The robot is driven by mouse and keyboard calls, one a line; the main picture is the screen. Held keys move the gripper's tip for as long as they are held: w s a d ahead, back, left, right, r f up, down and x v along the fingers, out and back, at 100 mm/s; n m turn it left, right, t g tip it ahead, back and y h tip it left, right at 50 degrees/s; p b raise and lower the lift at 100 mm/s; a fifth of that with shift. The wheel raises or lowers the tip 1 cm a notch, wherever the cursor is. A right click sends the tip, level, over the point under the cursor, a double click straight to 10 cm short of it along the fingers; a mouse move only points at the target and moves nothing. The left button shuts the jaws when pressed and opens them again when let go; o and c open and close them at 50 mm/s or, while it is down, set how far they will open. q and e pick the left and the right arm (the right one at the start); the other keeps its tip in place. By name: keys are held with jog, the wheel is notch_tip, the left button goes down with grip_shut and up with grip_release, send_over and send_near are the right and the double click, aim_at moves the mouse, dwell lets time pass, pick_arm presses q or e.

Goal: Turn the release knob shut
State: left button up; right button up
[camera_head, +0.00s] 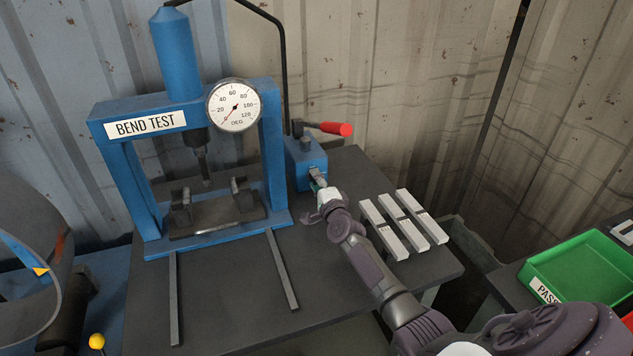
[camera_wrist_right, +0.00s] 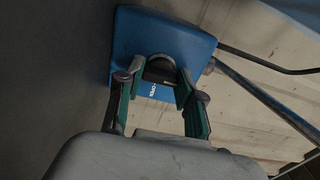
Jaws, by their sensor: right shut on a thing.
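The hand pump is a blue block (camera_head: 300,158) on the dark bench, beside the blue bend test press (camera_head: 180,55). It has a lever with a red grip (camera_head: 330,128). My right gripper (camera_head: 318,178) is at the block's front face. In the right wrist view, the dark round release knob (camera_wrist_right: 160,68) sits on the blue block (camera_wrist_right: 165,25). The green-padded fingers of my right gripper (camera_wrist_right: 159,82) lie on either side of the knob and are closed on it. A small white label shows below the knob, partly hidden. My left gripper is not in view.
The press dial (camera_head: 234,105) has its red needle near 0. Several pale metal bars (camera_head: 403,224) lie on the bench right of my arm. A green tray (camera_head: 580,262) marked PASS stands farther right. The bench front is mostly clear between two dark rails.

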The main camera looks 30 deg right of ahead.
jog(key=shift+f, duration=0.15)
jog(key=o, duration=1.2)
jog(key=shift+c, duration=0.2)
jog(key=shift+s+a, duration=0.25)
jog(key=shift+s, duration=0.25)
jog(key=v, duration=1.1)
